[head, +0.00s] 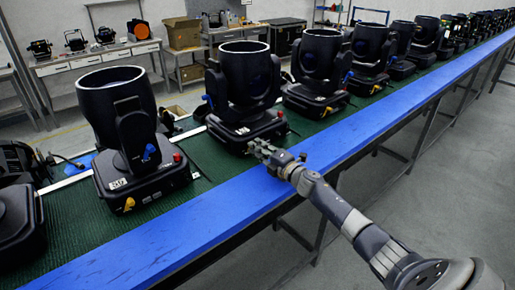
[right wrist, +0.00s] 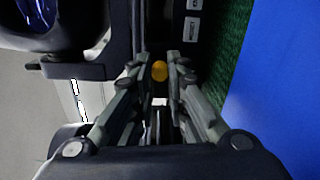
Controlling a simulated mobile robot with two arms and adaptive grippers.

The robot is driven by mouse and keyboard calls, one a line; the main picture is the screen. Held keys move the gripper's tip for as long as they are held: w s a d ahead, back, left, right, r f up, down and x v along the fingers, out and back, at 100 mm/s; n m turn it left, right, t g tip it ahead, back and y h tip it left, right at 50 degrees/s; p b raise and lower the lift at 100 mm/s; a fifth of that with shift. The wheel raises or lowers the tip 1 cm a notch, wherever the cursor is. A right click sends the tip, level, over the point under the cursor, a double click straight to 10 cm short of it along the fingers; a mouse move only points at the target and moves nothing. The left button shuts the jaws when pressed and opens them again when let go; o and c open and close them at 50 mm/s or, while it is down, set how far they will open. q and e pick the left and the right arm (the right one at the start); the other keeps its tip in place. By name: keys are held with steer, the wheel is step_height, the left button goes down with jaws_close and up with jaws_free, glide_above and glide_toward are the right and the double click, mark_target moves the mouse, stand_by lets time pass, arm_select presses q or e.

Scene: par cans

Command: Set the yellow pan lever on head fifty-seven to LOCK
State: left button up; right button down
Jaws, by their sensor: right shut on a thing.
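My right gripper (head: 260,150) is at the front lower edge of that base. In the right wrist view the yellow pan lever (right wrist: 159,70) sits between the fingertips of my right gripper (right wrist: 160,76), which is shut on it. In the head view this lever is hidden behind the gripper. The lever's lock marking cannot be read. My left gripper is not in view.
A nearer head (head: 125,130) stands to the left, with its own yellow lever (head: 129,204). Several more heads run back to the right. A blue strip (head: 200,230) edges the bench (head: 190,180). Workbenches with tools (head: 95,55) stand behind.

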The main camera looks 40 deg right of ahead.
stand_by(0.5)
steer(key=c, duration=1.6)
jaws_free()
steer(key=shift+d+f, duration=0.1)
steer(key=s, duration=0.8)
steer(key=s+d, duration=0.1)
steer(key=s, duration=0.3)
